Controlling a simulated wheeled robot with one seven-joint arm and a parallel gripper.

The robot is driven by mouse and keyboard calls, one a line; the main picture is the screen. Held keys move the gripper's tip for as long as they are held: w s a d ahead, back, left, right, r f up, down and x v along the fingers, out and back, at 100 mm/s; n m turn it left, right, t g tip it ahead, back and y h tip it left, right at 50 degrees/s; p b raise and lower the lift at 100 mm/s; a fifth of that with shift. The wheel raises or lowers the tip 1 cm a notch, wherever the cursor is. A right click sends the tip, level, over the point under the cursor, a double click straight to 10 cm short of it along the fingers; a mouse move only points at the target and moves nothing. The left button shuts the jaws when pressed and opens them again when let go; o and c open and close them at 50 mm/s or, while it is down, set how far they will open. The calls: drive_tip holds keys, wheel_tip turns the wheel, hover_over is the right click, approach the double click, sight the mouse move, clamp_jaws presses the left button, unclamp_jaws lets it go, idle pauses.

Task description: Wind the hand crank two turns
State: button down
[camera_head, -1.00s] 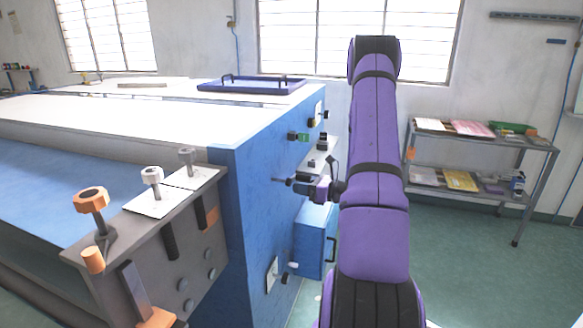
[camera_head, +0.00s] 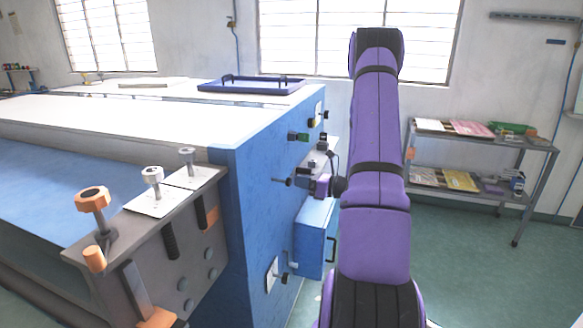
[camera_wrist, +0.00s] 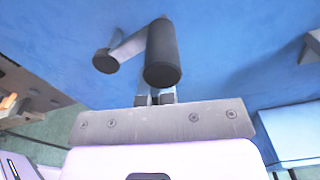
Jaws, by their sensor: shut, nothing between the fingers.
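The hand crank (camera_wrist: 128,46) is on the blue machine wall in the wrist view, with a grey arm, a dark round end at left and a thick black grip at right pointing towards the camera. In the head view, what looks like the crank (camera_head: 282,181) is a small dark piece on the machine's side. My gripper (camera_wrist: 155,98) is shut and empty, its fingertips just below the grip in the wrist picture. The grip hides part of the fingertips. In the head view my gripper (camera_head: 306,186) is right of the crank, with a small gap seeming to show.
The blue machine (camera_head: 228,200) fills the left side.

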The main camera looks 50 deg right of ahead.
sight(294, 173)
drive_tip(key=shift+r, duration=0.15)
drive_tip(key=shift+s+a+r, duration=0.1)
drive_tip(key=shift+a+r, duration=0.15)
drive_tip(key=shift+r, duration=0.45)
drive_tip(key=shift+r, duration=0.1)
drive_tip(key=shift+s+a+r, duration=0.1)
drive_tip(key=shift+a+r, duration=0.3)
drive_tip(key=shift+r, duration=0.25)
drive_tip(key=shift+s+a+r, duration=0.25)
drive_tip(key=shift+a+r, duration=0.3)
drive_tip(key=shift+r, duration=0.05)
